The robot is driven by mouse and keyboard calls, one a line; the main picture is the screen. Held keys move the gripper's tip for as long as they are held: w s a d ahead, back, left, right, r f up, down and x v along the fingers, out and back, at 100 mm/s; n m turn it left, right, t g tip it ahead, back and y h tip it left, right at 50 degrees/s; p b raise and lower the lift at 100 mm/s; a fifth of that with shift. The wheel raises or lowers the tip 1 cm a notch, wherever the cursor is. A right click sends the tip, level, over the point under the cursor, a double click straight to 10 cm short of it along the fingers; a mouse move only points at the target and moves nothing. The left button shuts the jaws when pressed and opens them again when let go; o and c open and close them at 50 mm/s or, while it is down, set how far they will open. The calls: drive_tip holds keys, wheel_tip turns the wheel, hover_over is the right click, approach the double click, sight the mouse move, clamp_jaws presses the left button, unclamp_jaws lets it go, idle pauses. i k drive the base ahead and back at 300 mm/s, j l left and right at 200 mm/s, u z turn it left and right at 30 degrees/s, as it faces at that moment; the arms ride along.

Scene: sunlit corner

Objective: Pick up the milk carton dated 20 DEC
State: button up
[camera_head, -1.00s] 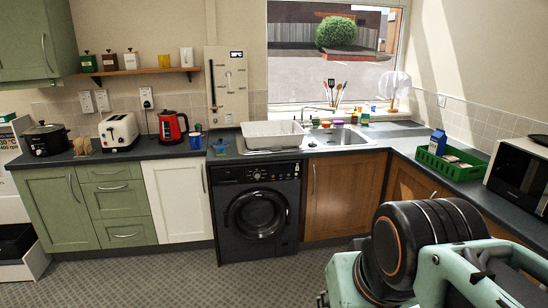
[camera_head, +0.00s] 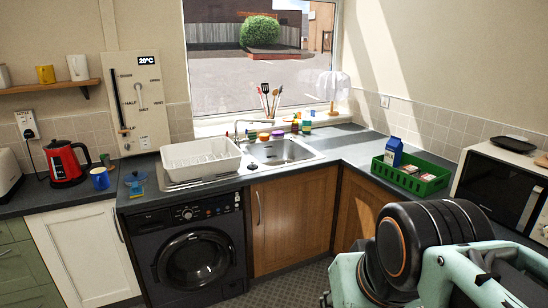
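A blue carton (camera_head: 393,152) with a white lower part stands upright at the back left of a green crate (camera_head: 433,186) on the right-hand counter. I cannot read any date on it, so I cannot tell whether it is the 20 DEC carton. Smaller packs (camera_head: 415,174) lie in the crate beside it. My arm fills the lower right of the view, in front of the counter. My gripper does not show.
A microwave (camera_head: 495,187) stands right of the crate. The sink (camera_head: 280,151) and a white dish rack (camera_head: 201,158) are to the left. Counter between the sink and crate (camera_head: 352,149) is mostly clear. A red kettle (camera_head: 65,163) stands far left.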

sight(394, 148)
drive_tip(key=i+z, duration=0.25)
drive_tip(key=i, duration=0.3)
drive_tip(key=i+z, duration=0.25)
drive_tip(key=i, duration=0.3)
drive_tip(key=i+z, duration=0.35)
drive_tip(key=i, duration=0.15)
drive_tip(key=i+j+z, duration=0.3)
drive_tip(key=i, duration=0.2)
drive_tip(key=l, duration=0.05)
